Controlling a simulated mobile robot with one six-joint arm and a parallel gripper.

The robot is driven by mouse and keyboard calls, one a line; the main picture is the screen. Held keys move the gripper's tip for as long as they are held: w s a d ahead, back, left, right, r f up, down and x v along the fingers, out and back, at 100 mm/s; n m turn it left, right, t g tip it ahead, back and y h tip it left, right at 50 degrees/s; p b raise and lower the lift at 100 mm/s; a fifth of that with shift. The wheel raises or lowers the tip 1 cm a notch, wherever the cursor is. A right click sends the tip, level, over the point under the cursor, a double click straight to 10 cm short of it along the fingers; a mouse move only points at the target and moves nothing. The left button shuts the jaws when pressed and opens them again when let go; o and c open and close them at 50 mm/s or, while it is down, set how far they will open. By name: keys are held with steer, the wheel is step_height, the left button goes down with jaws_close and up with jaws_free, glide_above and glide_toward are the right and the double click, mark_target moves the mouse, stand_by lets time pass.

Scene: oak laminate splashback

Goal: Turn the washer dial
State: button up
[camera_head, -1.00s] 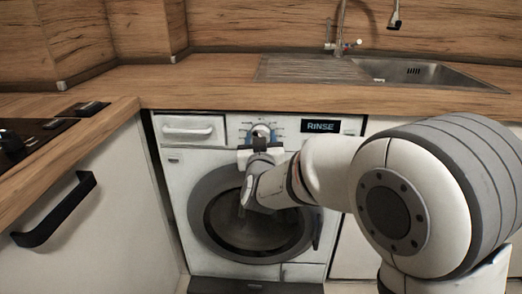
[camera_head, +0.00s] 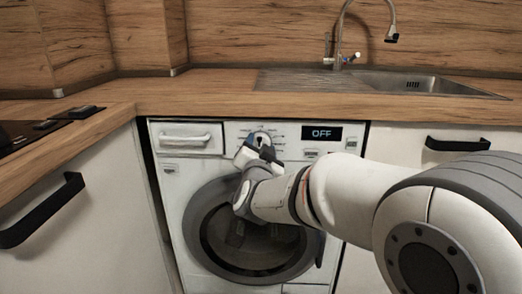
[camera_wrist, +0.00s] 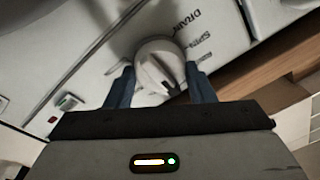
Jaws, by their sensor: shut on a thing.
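The white washer (camera_head: 178,190) stands under the worktop, and its display (camera_head: 322,133) reads "OFF". The dial (camera_head: 261,138) is on the upper panel; in the wrist view the round white dial (camera_wrist: 158,66) shows close up, with labels such as "DRAIN" and "SPIN" beside it. My gripper (camera_head: 262,148) is at the dial, tilted. In the wrist view the blue fingers of my gripper (camera_wrist: 160,84) are on both sides of the dial, shut on it. The lower part of the dial is partly hidden behind my gripper.
The detergent drawer (camera_head: 185,138) is left of the dial. The round door (camera_head: 205,235) is below, behind my arm. The wooden worktop (camera_head: 210,90) overhangs the washer, with a sink (camera_head: 420,84) at the right. Cabinets with black handles (camera_head: 42,210) flank the washer.

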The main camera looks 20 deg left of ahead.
stand_by(0.4)
steer(key=o, duration=1)
steer(key=p+v, duration=0.2)
steer(key=v, duration=0.5)
steer(key=shift+s+d+f, duration=0.1)
steer(key=shift+s+d, duration=0.05)
steer(key=shift+s, duration=0.2)
